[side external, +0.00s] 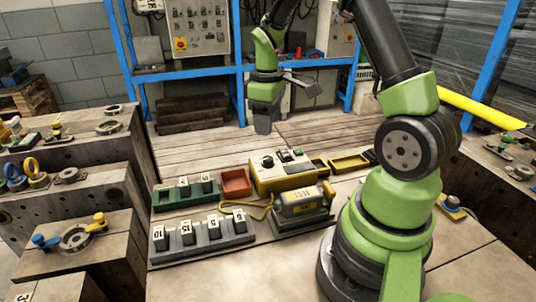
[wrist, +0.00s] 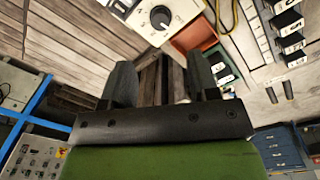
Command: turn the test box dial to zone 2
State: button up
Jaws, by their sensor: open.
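The test box (side external: 285,180) is a yellow box with a pale top, standing on the table near the middle of the side view. Its round dial (side external: 268,161) is on the left of the top, beside a green button and a dark switch. In the wrist view the test box (wrist: 133,14) is at the top edge, and the dial (wrist: 160,17) shows as a black knob on a white disc. The zone marks are too small to read. My gripper (side external: 263,127) points down, above and behind the box, apart from it. In the wrist view its jaws (wrist: 162,80) are spread and empty.
A red bin (side external: 235,182) stands left of the box, beside a green rack (side external: 172,196). A grey rack (side external: 240,230) of numbered blocks is in front. A yellow labelled cylinder device (side external: 300,203) with a cable sits before the box. A yellow tray (side external: 350,162) lies to the right.

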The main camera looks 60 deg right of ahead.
aim_at(268, 158)
notch_tip(268, 158, down, 10)
jog(key=shift+d+r, duration=0.1)
jog(key=shift+r, duration=0.05)
dwell(0.3)
jog(key=c, duration=0.9)
jog(key=shift+c, duration=0.2)
